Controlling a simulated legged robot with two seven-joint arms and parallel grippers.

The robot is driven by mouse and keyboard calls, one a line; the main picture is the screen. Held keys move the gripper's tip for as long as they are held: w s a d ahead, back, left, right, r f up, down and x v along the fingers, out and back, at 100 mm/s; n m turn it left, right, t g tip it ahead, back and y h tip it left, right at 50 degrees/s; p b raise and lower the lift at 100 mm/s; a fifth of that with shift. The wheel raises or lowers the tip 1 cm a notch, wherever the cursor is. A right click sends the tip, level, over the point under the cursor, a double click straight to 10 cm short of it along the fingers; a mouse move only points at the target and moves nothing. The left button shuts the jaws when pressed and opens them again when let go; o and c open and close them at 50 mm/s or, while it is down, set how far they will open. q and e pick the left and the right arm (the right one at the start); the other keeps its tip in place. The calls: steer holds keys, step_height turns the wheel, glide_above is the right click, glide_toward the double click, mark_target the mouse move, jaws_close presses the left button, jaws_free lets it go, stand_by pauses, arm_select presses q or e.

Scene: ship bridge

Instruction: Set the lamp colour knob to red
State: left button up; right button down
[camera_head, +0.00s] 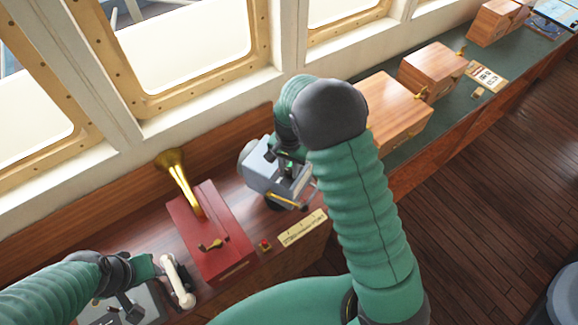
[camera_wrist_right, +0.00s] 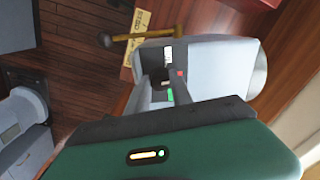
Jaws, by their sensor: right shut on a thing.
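The signal lamp (camera_head: 262,175) is a grey box on the wooden console, left of centre in the head view. It also shows in the right wrist view (camera_wrist_right: 215,70), with its round lens end to the right. My right gripper (camera_head: 288,166) is over the lamp's top and shut on the colour knob, which the fingers (camera_wrist_right: 163,82) mostly hide. A small red mark and a green mark show beside the fingers in the wrist view; which one the knob points at cannot be told. My left gripper (camera_head: 148,268) is beside a white handset, its jaws unclear.
A brass lever (camera_wrist_right: 140,36) sticks out from the lamp. A red box with a brass horn (camera_head: 205,225) stands left of it. The white handset (camera_head: 178,280) is at lower left. A label plate (camera_head: 303,229) lies in front. Wooden boxes (camera_head: 395,110) stand further right.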

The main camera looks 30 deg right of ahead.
steer(key=shift+w+r+m, duration=0.2)
steer(key=shift+m, duration=0.4)
steer(key=c, duration=1.4)
jaws_free()
steer(key=shift+o, duration=1.3)
steer(key=shift+s+a, duration=0.15)
